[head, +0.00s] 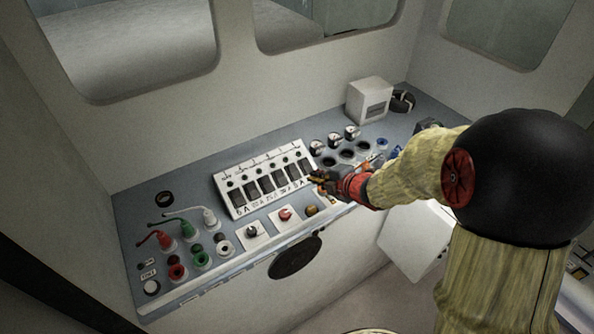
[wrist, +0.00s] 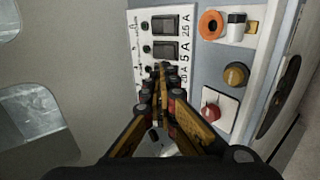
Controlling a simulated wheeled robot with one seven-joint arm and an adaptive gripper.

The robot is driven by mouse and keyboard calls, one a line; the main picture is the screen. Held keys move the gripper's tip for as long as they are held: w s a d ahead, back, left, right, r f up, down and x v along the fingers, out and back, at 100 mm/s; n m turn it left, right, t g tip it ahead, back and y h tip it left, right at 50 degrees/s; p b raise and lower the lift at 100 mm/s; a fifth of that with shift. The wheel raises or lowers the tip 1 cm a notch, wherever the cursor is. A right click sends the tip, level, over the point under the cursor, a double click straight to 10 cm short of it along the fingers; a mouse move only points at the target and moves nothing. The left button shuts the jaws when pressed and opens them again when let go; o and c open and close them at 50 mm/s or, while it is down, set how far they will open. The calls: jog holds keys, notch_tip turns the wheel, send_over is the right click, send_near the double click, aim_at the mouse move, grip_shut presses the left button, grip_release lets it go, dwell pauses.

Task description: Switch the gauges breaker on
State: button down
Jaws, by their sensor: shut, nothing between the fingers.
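A white breaker panel (head: 228,197) with a row of black rocker switches (head: 266,184) lies on the grey console in the head view. Its small labels are too blurred to tell which breaker is the gauges one. My gripper (head: 318,180) is shut and empty at the panel's right end. In the wrist view my gripper (wrist: 163,70) has its fingertips together over the panel (wrist: 133,42), just below a rocker marked 5 A (wrist: 166,49). The fingers hide the rockers further down, and contact cannot be told.
Red, green and white plugs (head: 187,228) with cables stand at the console's left. A red knob (head: 286,214) and a brass knob (head: 311,210) lie along the front edge. Several round gauges (head: 334,140) and a white box (head: 369,100) are behind my gripper.

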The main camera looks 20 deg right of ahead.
aim_at(292, 169)
jog(key=shift+w, duration=0.1)
jog(key=p+x, duration=0.1)
jog(key=x, duration=1.3)
jog(key=p, duration=0.1)
jog(key=g+p, duration=0.1)
jog(key=shift+w+a+r+p, duration=0.1)
jog(key=shift+w+a+p, duration=0.1)
jog(key=shift+w+p, duration=0.1)
jog(key=shift+w+f, duration=0.15)
jog(key=shift+f, duration=0.1)
jog(key=shift+r, duration=0.1)
